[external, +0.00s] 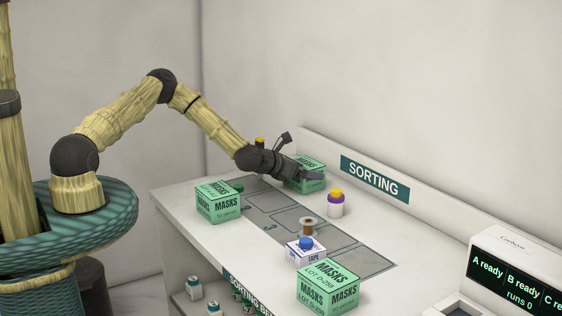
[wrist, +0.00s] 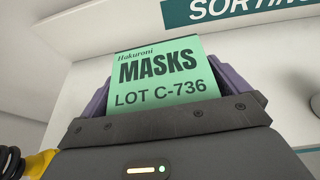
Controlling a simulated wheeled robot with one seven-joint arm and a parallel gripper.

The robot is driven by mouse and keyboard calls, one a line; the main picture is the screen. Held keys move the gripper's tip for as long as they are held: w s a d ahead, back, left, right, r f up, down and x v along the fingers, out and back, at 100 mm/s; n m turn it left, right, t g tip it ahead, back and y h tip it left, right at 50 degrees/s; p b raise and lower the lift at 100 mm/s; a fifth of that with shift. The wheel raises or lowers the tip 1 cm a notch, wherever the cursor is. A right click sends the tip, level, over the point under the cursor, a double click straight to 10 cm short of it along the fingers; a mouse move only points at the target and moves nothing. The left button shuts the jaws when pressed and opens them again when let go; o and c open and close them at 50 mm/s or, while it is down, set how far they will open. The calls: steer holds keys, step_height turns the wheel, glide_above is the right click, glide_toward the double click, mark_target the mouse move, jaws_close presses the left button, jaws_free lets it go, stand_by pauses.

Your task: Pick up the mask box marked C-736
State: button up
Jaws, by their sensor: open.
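A green mask box (wrist: 158,72) fills the middle of the wrist view and reads "MASKS LOT C-736". It also shows at the back of the bench in the external view (external: 307,168). My gripper (external: 308,176) is at this box, its two purple fingers on either side of it. The jaws are open around the box; I cannot tell whether a finger touches it. The lower part of the box is hidden behind my gripper in the wrist view. Two other mask boxes stand on the bench, one at the left (external: 218,203) and one marked LOT D-259 at the front (external: 328,289).
A brown spool (external: 308,226) and a white tape box (external: 305,252) stand nearer the front. A raised back panel with a SORTING sign (external: 375,178) runs behind. A display unit (external: 515,280) is at the right.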

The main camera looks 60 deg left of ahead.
steer(key=c, duration=0.8)
step_height(320, 180, up, 10)
steer(key=shift+r+b, duration=0.1)
steer(key=shift+b, duration=0.65)
